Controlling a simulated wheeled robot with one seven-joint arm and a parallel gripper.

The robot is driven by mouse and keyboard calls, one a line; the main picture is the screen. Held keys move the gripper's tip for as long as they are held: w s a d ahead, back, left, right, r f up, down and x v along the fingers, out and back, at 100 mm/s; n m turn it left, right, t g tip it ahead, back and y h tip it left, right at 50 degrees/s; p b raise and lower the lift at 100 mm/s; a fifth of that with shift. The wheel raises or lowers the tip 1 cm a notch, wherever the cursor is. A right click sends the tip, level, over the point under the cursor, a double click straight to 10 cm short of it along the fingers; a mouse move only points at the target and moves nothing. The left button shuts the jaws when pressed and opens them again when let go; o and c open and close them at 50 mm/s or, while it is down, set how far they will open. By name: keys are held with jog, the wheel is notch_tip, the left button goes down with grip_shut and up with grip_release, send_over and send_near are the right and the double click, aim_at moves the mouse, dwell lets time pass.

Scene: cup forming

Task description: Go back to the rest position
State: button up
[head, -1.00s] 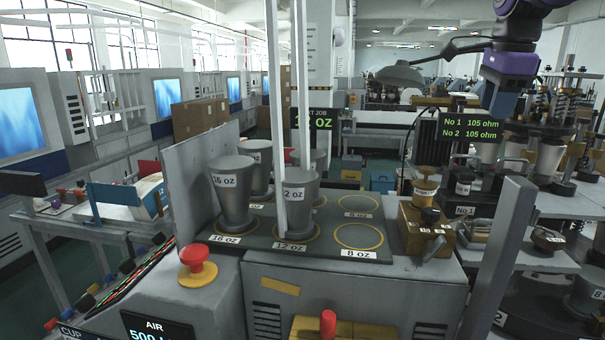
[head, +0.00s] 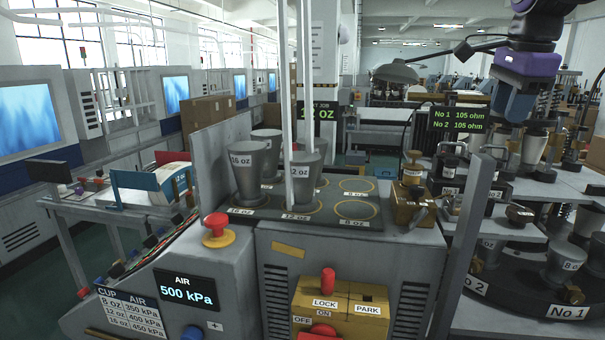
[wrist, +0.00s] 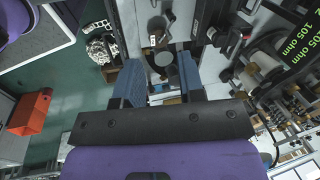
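My gripper (head: 516,104) hangs from the purple wrist at the upper right of the head view. In the wrist view my gripper (wrist: 161,85) has its two blue fingers apart, with nothing held between them. Grey cup forms stand on a dark rack: a 16 oz form (head: 254,168) at the left front, a 12 oz form (head: 307,178) beside it, and others behind. The 8 oz place (head: 356,210) on the rack (head: 335,223) at the right front is empty. My gripper is well to the right of the rack and above it.
A sign reads No 1 and No 2 at 105 ohm (head: 459,118), close left of my gripper. Machinery with cup forms (head: 562,262) stands below right. A yellow switch box (head: 340,312) with a red lever and a 500 kPa air display (head: 188,291) are in front.

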jog(key=s+a+f+n+t, duration=0.1)
jog(key=s+f+n, duration=0.3)
jog(key=s+n, duration=0.2)
jog(key=s+a+f+n, duration=0.2)
jog(key=s+f+n, duration=0.2)
jog(key=s, duration=0.5)
jog(key=s+a+f+n+t, duration=0.1)
jog(key=s+a+f+n, duration=0.1)
jog(key=s+f+n, duration=0.3)
jog(key=s+n, duration=0.2)
jog(key=n, duration=0.1)
jog(key=shift+s+a+t, duration=0.15)
jog(key=shift+a+t, duration=0.1)
jog(key=shift+t, duration=0.05)
dwell(0.7)
